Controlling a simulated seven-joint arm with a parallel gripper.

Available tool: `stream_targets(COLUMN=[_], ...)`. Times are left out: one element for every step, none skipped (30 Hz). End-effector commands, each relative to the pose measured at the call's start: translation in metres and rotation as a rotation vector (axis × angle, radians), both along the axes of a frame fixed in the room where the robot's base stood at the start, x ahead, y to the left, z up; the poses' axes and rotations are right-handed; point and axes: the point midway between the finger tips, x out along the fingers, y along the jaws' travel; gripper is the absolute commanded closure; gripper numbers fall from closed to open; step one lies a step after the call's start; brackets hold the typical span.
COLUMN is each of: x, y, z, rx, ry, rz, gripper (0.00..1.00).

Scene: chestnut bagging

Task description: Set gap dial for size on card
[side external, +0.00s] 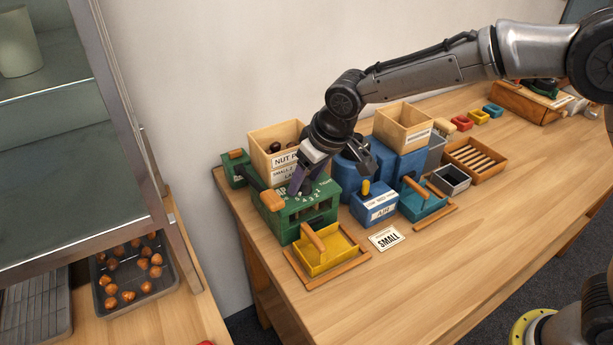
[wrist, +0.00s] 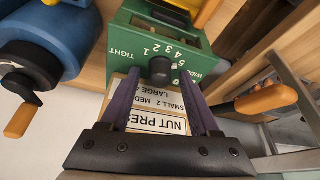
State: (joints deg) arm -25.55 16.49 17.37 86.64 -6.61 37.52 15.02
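The green nut press (side external: 309,211) stands at the table's left, with a yellow tray (side external: 328,250) at its front. Its top face, in the wrist view (wrist: 195,45), carries a black dial knob (wrist: 160,69) and a scale from TIGHT through 1 to 5 to WIDE. I cannot tell which number the dial points to. My gripper (wrist: 161,73) is open, its purple fingers on either side of the knob with gaps visible. In the side view, my gripper (side external: 297,183) is low over the press top.
A wooden bin (side external: 262,150) behind the press bears a NUT PRESS label (wrist: 160,121) listing sizes, partly hidden. A blue machine (side external: 376,204) stands to the right. An orange-handled lever (wrist: 268,99) is close to my right finger.

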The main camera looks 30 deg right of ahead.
Motion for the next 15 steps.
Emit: stream_targets(x=[-0.0001, -0.0001, -0.0001, -0.0001, -0.0001, -0.0002, -0.0002, -0.0002, -0.0002, -0.0002, -0.0002, -0.0002, -0.0002, -0.0002, -0.0002], y=[0.0000, 0.0001, 0.0001, 0.0000, 0.0001, 0.0001, 0.0001, 0.0001, 0.0001, 0.0001, 0.0000, 0.0000, 0.0000, 0.0000, 0.0000], z=[0.0002, 0.0002, 0.0003, 0.0003, 0.0003, 0.0004, 0.0004, 0.0004, 0.0004, 0.0004, 0.0005, 0.0005, 0.0005, 0.0005, 0.0005], rx=[0.000, 0.000, 0.000, 0.000, 0.000, 0.000, 0.000, 0.000, 0.000, 0.000, 0.000, 0.000, 0.000, 0.000, 0.001], ry=[0.000, 0.000, 0.000, 0.000, 0.000, 0.000, 0.000, 0.000, 0.000, 0.000, 0.000, 0.000, 0.000, 0.000, 0.000], rz=[0.000, 0.000, 0.000, 0.000, 0.000, 0.000, 0.000, 0.000, 0.000, 0.000, 0.000, 0.000, 0.000, 0.000, 0.001], gripper=[0.49, 0.54, 0.62, 0.67, 0.72, 0.80, 0.85, 0.91, 0.98, 1.00, 1.00, 1.00, 1.00, 1.00, 1.00])
